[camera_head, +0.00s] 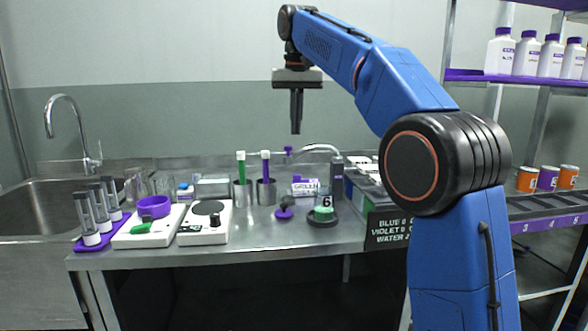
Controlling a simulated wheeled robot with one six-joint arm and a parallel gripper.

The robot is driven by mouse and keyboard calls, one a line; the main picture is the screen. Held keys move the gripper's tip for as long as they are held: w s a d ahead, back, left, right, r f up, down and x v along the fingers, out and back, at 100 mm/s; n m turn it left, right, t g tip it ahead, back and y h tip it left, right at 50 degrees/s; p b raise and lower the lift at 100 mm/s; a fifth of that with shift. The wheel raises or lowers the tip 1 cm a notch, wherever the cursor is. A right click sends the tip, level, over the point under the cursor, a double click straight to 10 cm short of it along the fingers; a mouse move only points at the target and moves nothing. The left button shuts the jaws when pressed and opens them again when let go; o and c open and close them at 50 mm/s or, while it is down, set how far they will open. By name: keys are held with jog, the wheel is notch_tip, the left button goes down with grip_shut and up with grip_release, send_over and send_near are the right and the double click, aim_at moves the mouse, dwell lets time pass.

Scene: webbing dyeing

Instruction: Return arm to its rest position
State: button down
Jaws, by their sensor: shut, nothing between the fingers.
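My gripper (296,132) hangs from the end of my blue arm, pointing straight down. Its fingers are together and hold nothing. It is raised well above the steel bench (350,237), in front of the back wall, and touches nothing. My arm rises at the right of the view and bends over to the left.
A sink (50,205) is left. A shelf with white bottles (500,55) and small cans (547,178) stands right.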

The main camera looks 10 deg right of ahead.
jog(key=s+d+f+t, duration=0.1)
jog(key=s+d+f, duration=0.45)
jog(key=s, duration=0.45)
jog(key=s+d+f, duration=0.5)
jog(key=s+d, duration=0.1)
jog(key=s, duration=0.3)
jog(key=s+d+f+t, duration=0.1)
jog(key=s+d+f, duration=0.1)
jog(key=s+f, duration=0.9)
jog(key=s+d+f+t, duration=0.1)
jog(key=s+d+f, duration=0.2)
jog(key=s+f, duration=0.9)
notch_tip(320, 180, down, 3)
